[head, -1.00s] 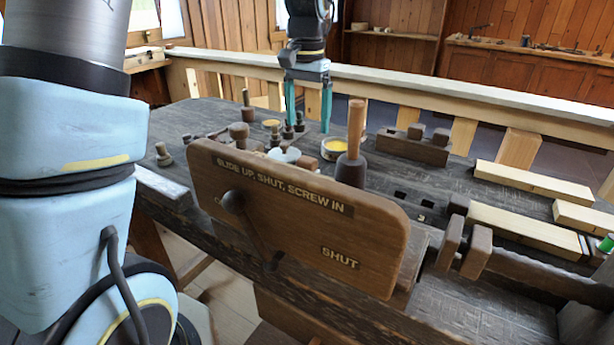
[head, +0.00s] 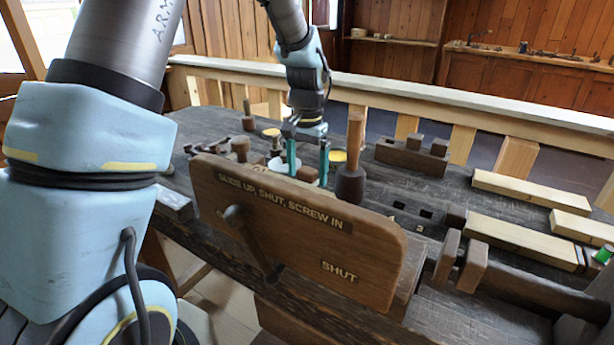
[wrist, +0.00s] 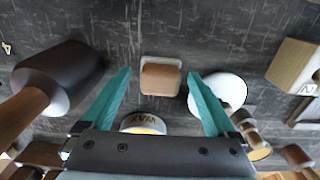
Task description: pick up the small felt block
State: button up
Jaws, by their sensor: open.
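A small brown block with a pale grey base, which I take as the felt block (wrist: 160,77), lies on the dark bench in the wrist view. In the head view the block (head: 307,174) is partly hidden behind the sign board. My gripper (head: 308,178) is open and empty, its two teal fingers pointing down around the block's place. In the wrist view the fingers of my gripper (wrist: 159,74) lie to the left and right of the block, with a gap on each side. I cannot tell how high the tips are above the bench.
A dark mallet (head: 350,183) stands close on the right. A white round dish (wrist: 224,90) and a wax tin (wrist: 143,124) are near the fingers. The wooden sign board (head: 300,225) rises in front. Bare bench shows beyond the block in the wrist view.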

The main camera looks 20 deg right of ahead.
aim_at(307, 169)
jog(key=shift+c, duration=0.4)
jog(key=c, duration=1.2)
jog(key=shift+c, duration=0.2)
notch_tip(307, 169, up, 10)
jog(key=shift+b, duration=0.5)
jog(key=o, duration=0.8)
jog(key=c, duration=0.7)
